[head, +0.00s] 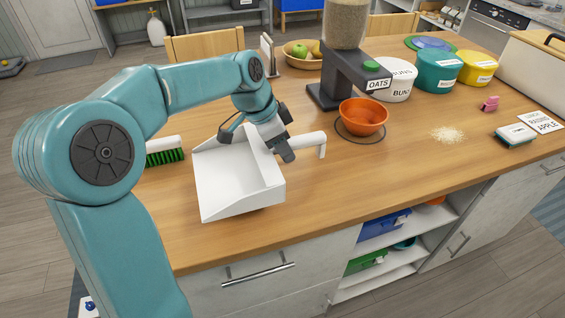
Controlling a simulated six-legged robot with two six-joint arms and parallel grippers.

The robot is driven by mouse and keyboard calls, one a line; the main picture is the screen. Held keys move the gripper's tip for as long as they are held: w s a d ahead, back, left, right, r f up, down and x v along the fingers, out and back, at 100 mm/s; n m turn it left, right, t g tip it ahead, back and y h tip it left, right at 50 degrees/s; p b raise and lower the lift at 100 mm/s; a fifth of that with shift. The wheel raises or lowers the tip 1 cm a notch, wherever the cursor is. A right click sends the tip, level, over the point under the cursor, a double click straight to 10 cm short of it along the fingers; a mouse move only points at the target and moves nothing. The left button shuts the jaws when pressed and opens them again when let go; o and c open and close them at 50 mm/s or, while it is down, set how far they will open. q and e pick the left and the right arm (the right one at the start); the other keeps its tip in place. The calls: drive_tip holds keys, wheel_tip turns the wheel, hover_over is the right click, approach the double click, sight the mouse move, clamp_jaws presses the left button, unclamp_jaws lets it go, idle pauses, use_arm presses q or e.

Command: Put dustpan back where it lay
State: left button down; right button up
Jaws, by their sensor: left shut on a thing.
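My left gripper (284,152) is shut on the dustpan near where the handle meets the pan. I cannot tell whether the dustpan touches the counter or is just above it. My right gripper is not in view.
A brush with green bristles (165,151) lies behind the dustpan at left. An orange bowl (362,117) stands under the oats dispenser (347,75). A pile of oats (449,134) and a sponge (515,136) lie at right. The counter front between is clear.

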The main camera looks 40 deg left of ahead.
use_arm(q)
drive_tip(key=shift+a+f, duration=0.1)
drive_tip(key=shift+f, duration=0.4)
wheel_tip(320, 180, down, 4)
drive_tip(key=shift+w+r, duration=0.1)
drive_tip(key=shift+r, duration=0.1)
drive_tip(key=shift+f, duration=0.25)
drive_tip(key=shift+f+b, duration=0.15)
drive_tip(key=shift+b, duration=0.3)
drive_tip(key=c, duration=0.7)
unclamp_jaws()
